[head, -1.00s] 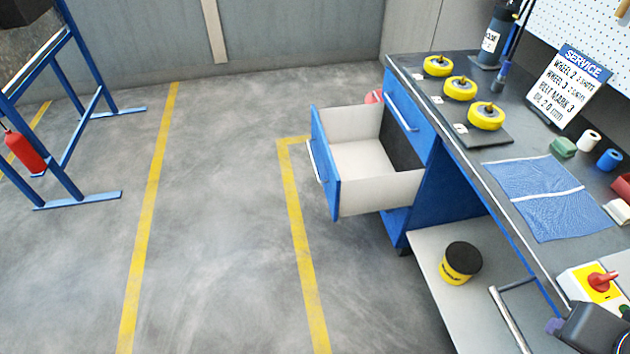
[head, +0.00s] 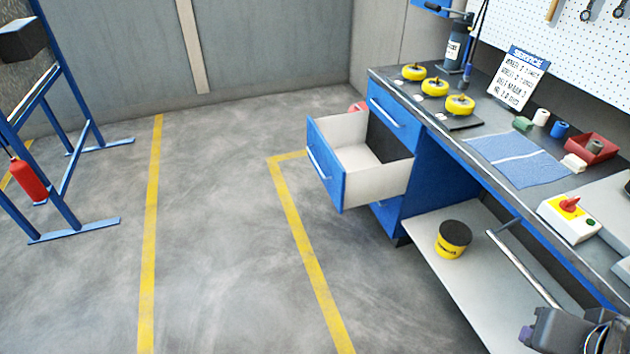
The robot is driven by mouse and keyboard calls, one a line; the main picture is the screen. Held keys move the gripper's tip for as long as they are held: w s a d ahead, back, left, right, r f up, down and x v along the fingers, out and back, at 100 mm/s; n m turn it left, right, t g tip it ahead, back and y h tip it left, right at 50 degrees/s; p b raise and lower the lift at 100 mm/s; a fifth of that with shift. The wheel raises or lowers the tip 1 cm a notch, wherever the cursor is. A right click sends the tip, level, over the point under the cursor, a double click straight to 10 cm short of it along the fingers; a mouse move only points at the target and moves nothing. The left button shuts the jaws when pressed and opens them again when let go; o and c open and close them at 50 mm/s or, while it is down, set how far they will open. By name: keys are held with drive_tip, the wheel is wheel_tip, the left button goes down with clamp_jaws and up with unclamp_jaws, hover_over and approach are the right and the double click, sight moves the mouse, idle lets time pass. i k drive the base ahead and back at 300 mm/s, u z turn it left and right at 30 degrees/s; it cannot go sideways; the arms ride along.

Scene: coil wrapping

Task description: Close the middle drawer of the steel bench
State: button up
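The middle drawer (head: 326,172) of the steel bench (head: 425,190) stands pulled well out to the left. It has a blue front with a pale bar handle, and its light interior looks empty. The top drawer (head: 388,108) above it is shut. Part of a lower blue drawer front (head: 387,218) shows below. A dark grey piece with a small purple-blue tip, which looks like my gripper (head: 535,334), is at the bottom right corner. It is partly cut off by the frame, well apart from the drawer; its fingers cannot be made out.
A yellow tub (head: 453,240) stands on the lower shelf. Yellow wheels (head: 435,87) and a switch box (head: 568,217) sit on the top. The floor (head: 225,230) left of the drawer is clear.

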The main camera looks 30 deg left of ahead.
sight(352, 175)
drive_tip(key=z, duration=0.05)
drive_tip(key=k, duration=0.15)
drive_tip(key=u, duration=1.3)
drive_tip(key=i, duration=1.2)
drive_tip(key=u, duration=0.25)
